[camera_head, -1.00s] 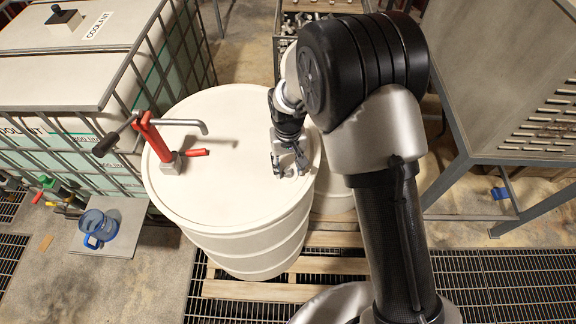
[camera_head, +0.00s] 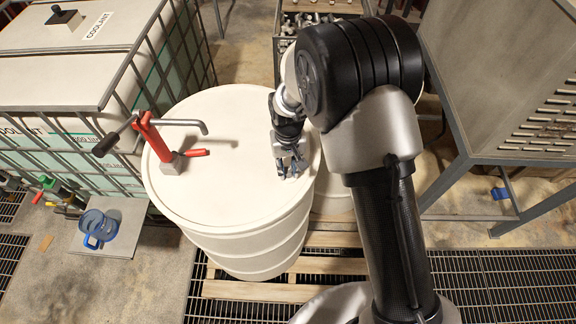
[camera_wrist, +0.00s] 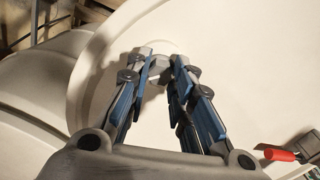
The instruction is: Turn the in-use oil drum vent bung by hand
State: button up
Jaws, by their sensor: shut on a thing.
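The in-use oil drum (camera_head: 228,155) is a cream-white drum with a red hand pump (camera_head: 158,142) on the left of its lid. My gripper (camera_head: 289,172) points down at the right side of the lid, near the rim. In the wrist view its two fingers (camera_wrist: 159,68) close from both sides on the small grey vent bung (camera_wrist: 157,66).
A caged coolant tank (camera_head: 80,85) stands at the left. A blue jug (camera_head: 97,228) sits on a plate at its foot. A grey metal cabinet (camera_head: 510,90) stands at the right. The drum stands on a wooden pallet (camera_head: 270,291). The lid's middle is clear.

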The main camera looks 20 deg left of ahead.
aim_at(288, 170)
jog(key=shift+n, duration=0.3)
grip_shut()
jog(key=n+b, duration=0.2)
jog(key=n, duration=0.2)
jog(key=shift+f, duration=0.1)
jog(key=shift+n+b, duration=0.75)
jog(key=shift+n, duration=1.65)
jog(key=o, duration=0.9)
grip_release()
notch_tip(288, 170, up, 12)
jog(key=shift+r, duration=0.1)
